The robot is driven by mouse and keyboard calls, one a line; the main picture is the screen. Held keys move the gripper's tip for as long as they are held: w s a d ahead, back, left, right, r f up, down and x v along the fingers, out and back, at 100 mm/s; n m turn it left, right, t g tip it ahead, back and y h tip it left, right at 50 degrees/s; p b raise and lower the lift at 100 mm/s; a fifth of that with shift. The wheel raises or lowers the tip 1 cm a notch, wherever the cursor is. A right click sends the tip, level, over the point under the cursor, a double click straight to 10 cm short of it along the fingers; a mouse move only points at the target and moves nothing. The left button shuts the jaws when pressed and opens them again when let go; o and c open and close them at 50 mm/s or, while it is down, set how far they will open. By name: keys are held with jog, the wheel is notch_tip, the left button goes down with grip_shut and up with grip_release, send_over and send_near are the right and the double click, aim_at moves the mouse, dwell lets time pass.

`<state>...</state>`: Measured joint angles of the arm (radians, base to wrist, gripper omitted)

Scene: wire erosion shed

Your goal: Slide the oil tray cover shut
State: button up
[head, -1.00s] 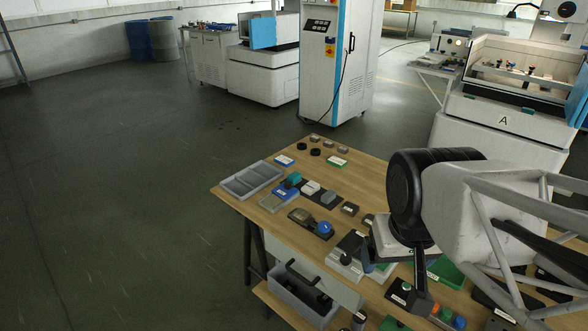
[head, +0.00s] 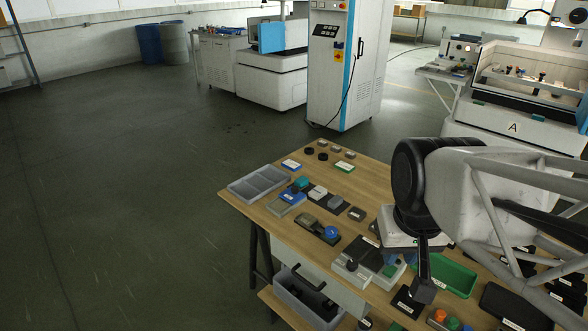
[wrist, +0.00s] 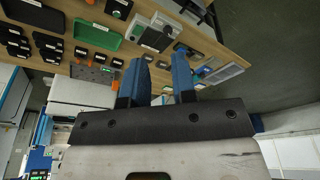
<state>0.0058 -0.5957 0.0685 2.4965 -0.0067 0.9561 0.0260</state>
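Several small boxes and trays lie on the wooden table, with labels too small to read, so I cannot tell surely which is the oil tray. One candidate is a pale grey box (head: 345,272) with a round knob, a dark panel and a green patch; it also shows in the wrist view (wrist: 137,29). Its cover position is unclear. My gripper (wrist: 158,76) has two blue fingers standing apart with nothing between them. I cannot see contact.
A grey divided tray (head: 259,184) lies at the table's left edge. A dark box with a blue knob (head: 331,232) and a green tray (head: 455,275) flank the pale box. A grey bin (head: 303,305) sits on the lower shelf. Open floor lies left of the table.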

jog(key=shift+g, duration=0.3)
jog(key=w+r, duration=0.1)
jog(key=w, duration=0.2)
jog(key=w+r, duration=0.1)
jog(key=w, duration=0.1)
jog(key=w+r, duration=0.1)
jog(key=w, duration=0.2)
jog(key=shift+w+a+r, duration=0.25)
jog(key=shift+w+a, duration=0.05)
grip_shut()
jog(key=w+a+m+g, duration=0.1)
jog(key=w+a, duration=0.1)
jog(key=w, duration=1.5)
jog(key=w+a+m+g, duration=0.1)
jog(key=w+a+g, duration=0.1)
jog(key=w, duration=1.4)
jog(key=w+a+f+g, duration=0.1)
jog(key=w+a+f, duration=0.2)
jog(key=w+f, duration=0.9)
jog(key=w+a+f+m+g+y, duration=0.1)
jog(key=w+a+f+g, duration=0.1)
jog(key=w+f, duration=1.1)
jog(key=w+a, duration=0.1)
jog(key=w, duration=0.5)
jog(key=shift+w+a+f, duration=0.25)
jog(key=shift+w+a, duration=0.05)
jog(key=shift+w, duration=0.05)
